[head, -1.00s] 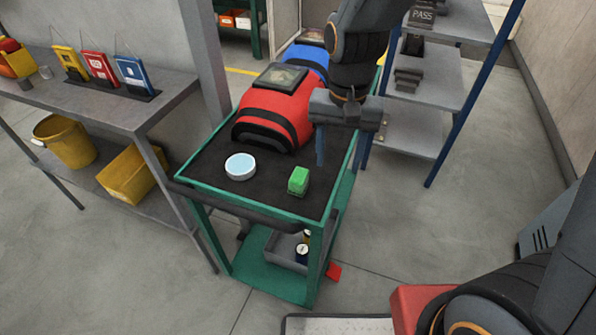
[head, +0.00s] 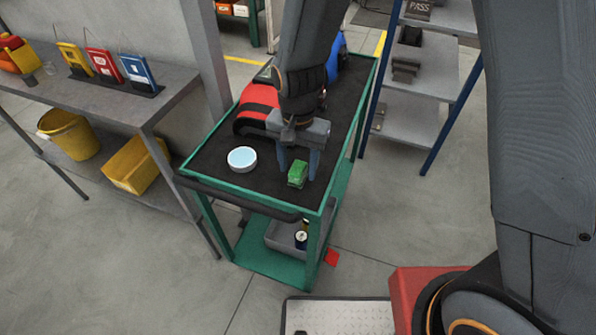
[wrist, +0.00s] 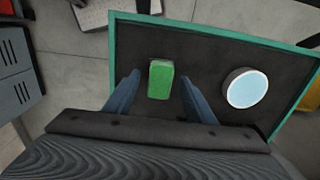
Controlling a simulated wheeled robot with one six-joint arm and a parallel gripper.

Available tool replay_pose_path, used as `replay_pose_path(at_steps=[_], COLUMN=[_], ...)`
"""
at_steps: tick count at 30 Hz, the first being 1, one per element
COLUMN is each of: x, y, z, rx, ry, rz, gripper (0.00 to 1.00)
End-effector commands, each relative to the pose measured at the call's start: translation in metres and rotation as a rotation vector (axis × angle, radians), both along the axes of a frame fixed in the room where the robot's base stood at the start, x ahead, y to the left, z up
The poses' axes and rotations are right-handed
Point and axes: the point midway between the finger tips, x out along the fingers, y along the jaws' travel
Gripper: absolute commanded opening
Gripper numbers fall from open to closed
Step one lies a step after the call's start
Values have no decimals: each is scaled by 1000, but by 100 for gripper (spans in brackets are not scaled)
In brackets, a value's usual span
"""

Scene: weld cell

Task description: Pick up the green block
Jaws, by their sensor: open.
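The green block (head: 298,174) sits on the dark top of the green cart (head: 262,196), near its front right corner. My gripper (head: 297,170) is open above the cart top, its fingers pointing down just behind and around the block in the head view. In the wrist view the green block (wrist: 161,80) shows between and slightly beyond the two fingertips of my gripper (wrist: 158,82). I see no contact between fingers and block, and nothing is held.
A round white dish with a pale blue top (head: 242,159) lies left of the block. A red bag (head: 258,108) and a blue item (head: 335,58) are behind my arm. A workbench (head: 125,105) stands left, grey shelves (head: 412,105) behind right.

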Motion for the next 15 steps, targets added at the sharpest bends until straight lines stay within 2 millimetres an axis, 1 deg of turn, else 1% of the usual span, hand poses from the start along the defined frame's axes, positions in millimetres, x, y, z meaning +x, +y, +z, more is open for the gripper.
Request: replay_pose_path(at_steps=[1,4,11,12,14,15], x=[-1,0,0,0,0,0], y=[0,0,0,0,0,0], z=[-4,-9,-10,-10,-10,-10], rx=[-1,0,0,0,0,0], ry=[3,0,0,0,0,0], rz=[0,0,0,0,0,0], gripper=[50,50,50,47,36,30])
